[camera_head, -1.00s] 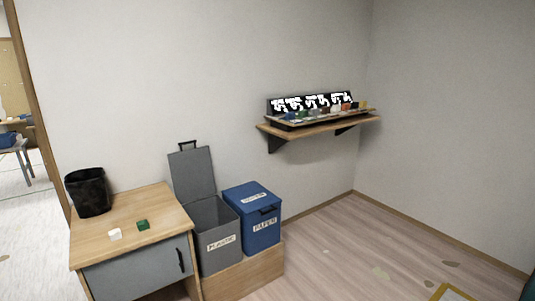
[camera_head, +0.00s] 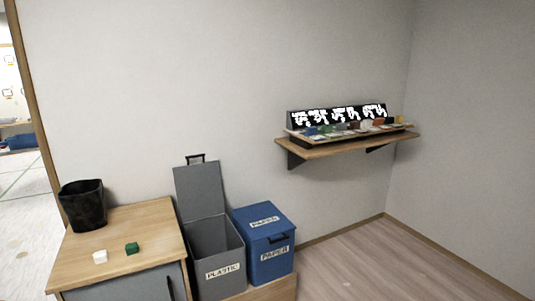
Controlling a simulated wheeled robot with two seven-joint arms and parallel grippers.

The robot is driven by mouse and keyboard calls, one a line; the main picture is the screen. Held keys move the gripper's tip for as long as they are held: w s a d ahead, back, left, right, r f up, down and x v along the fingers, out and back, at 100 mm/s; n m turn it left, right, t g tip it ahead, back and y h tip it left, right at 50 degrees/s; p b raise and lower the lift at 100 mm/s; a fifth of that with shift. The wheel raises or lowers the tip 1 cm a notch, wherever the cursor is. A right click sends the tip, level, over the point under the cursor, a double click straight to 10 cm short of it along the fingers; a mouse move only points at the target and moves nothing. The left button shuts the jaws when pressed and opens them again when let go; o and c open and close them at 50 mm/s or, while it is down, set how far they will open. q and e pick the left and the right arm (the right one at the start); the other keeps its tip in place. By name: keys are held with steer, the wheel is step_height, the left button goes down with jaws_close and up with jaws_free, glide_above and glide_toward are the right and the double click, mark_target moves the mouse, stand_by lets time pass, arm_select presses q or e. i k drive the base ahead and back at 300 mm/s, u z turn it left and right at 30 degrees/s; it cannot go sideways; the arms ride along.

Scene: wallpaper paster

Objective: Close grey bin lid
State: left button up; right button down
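The grey bin (camera_head: 215,254), labelled PLASTIC, stands on a low wooden base between the cabinet and the blue bin. Its grey lid (camera_head: 199,189) is open, tilted up and back near the wall, with a dark handle (camera_head: 195,158) at its top edge. The bin's opening faces up, and its floor is hidden. Neither of my grippers shows in the head view.
A blue bin (camera_head: 264,261) labelled PAPER, lid shut, stands right of the grey bin. A wall shelf (camera_head: 345,143) hangs at right. Floor (camera_head: 400,262) is clear at right.

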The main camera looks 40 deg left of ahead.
mark_target(199, 188)
steer(key=u, duration=0.05)
steer(key=i, duration=2.05)
steer(key=u, duration=1.5)
steer(key=i, duration=0.95)
steer(key=u, duration=1.1)
